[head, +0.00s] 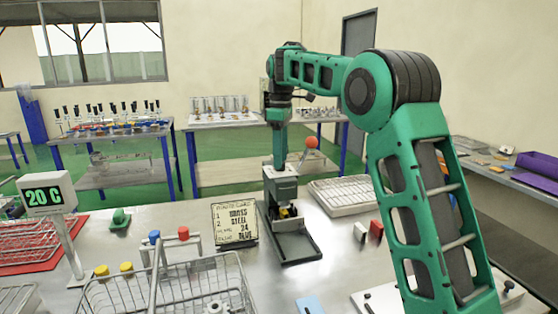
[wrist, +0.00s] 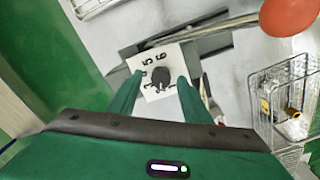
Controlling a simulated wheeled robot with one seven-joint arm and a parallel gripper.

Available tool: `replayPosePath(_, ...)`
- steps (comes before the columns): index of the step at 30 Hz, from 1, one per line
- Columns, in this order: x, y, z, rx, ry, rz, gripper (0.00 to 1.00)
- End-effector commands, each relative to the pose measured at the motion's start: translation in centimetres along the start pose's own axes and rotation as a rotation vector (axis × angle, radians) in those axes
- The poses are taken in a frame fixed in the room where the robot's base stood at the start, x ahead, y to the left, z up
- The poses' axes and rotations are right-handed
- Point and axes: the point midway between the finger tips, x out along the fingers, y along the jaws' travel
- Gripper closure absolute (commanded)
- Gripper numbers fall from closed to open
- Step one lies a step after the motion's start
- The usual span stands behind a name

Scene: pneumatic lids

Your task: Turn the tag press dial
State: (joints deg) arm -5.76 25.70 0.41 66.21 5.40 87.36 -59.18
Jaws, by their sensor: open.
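The tag press (head: 281,190) is a grey-green machine on the bench, with a red ball (head: 312,142) on its lever; the ball also shows in the wrist view (wrist: 289,14). Its dial (wrist: 160,76) is a dark knob on a white plate with black numerals, 5 and 6 readable along the far edge. My gripper (wrist: 160,77) is open, its two green fingers at the left and right of the knob, over the plate. I cannot tell whether they touch it. In the head view my gripper (head: 280,160) points down at the press top, and the dial cannot be made out.
A written card (head: 235,225) stands left of the press. A dark tray (head: 290,248) lies at the press's front. A wire basket (head: 190,290) stands front left, a "20 C" display (head: 46,194) at far left. A white rack (head: 343,195) lies right of the press.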

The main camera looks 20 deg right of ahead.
Motion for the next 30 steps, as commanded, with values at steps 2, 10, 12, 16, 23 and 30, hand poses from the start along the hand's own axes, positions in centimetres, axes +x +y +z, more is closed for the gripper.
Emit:
replayPosePath(2, 0.56, -0.02, 0.03, 0.000, 0.000, -0.001, 0.56)
replayPosePath(10, 1.06, -0.02, 0.00, 0.000, 0.000, 0.000, 0.56)
replayPosePath(12, 1.05, -0.03, -0.01, 0.000, 0.000, 0.000, 0.56)
replayPosePath(16, 1.04, -0.03, -0.02, 0.000, 0.000, 0.000, 0.77)
replayPosePath(23, 1.01, 0.00, -0.07, 0.001, 0.001, 0.002, 0.97)
replayPosePath(30, 0.97, 0.04, -0.10, 0.050, 0.002, 0.004, 0.97)
